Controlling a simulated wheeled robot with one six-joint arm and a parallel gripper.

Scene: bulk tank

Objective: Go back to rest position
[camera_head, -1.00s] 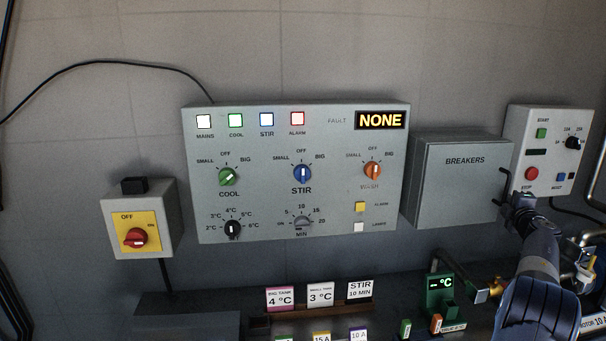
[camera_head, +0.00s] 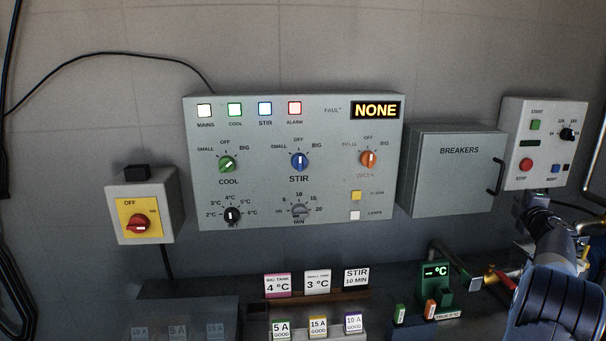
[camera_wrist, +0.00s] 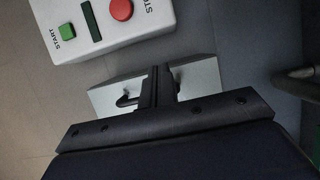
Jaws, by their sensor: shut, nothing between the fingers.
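My gripper (camera_wrist: 160,82) is shut and empty in the wrist view, with its fingers pressed together. It is in the air in front of the wall, with the grey breaker box and the start/stop box beyond it. In the head view my arm comes up from the lower right corner. The gripper end (camera_head: 541,202) is small and dark there, just below the start/stop box (camera_head: 545,140), and its fingers are hard to make out. The start/stop box also shows in the wrist view (camera_wrist: 150,22) at the top left.
The control panel (camera_head: 295,200) hangs at the middle, with the breaker box (camera_head: 455,180) to its right and a yellow-faced switch (camera_head: 139,222) to its left. Pipes run at the right edge.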

